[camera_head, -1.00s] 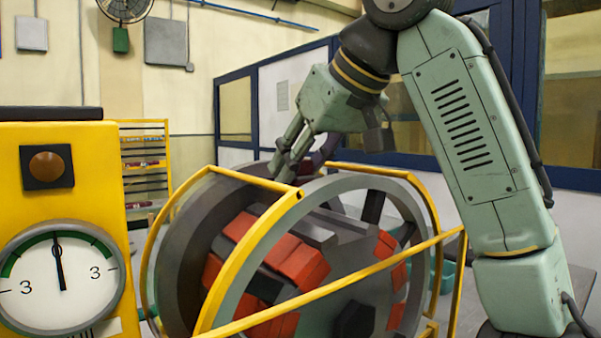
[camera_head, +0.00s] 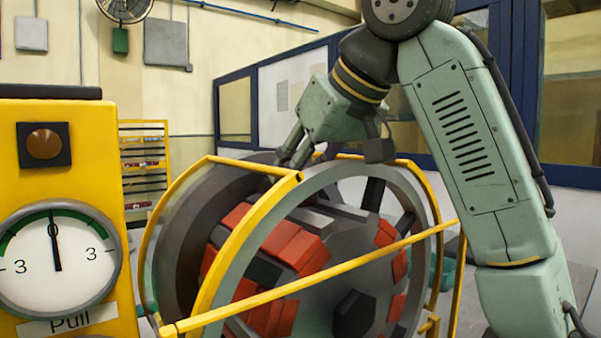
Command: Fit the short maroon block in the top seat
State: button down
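My gripper (camera_head: 291,163) points down at the top of the drum-shaped stator, behind the yellow cage bar. Its fingertips are partly hidden by the bar and the drum rim. I cannot tell whether it is open or shut, or whether it holds anything. The top seat is not clearly visible.
A yellow cage (camera_head: 330,281) surrounds the stator, with a diagonal bar across its front. A yellow cabinet with a dial gauge (camera_head: 57,262), its needle at 0 and labelled "Pull", stands at left. A shelf rack (camera_head: 145,165) stands behind. My arm fills the right side.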

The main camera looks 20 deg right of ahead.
jog(key=shift+f, duration=0.1)
jog(key=c, duration=1.1)
grip_release()
jog(key=shift+o, duration=0.2)
jog(key=v, duration=0.7)
jog(key=shift+s+r, duration=0.2)
jog(key=shift+s, duration=0.05)
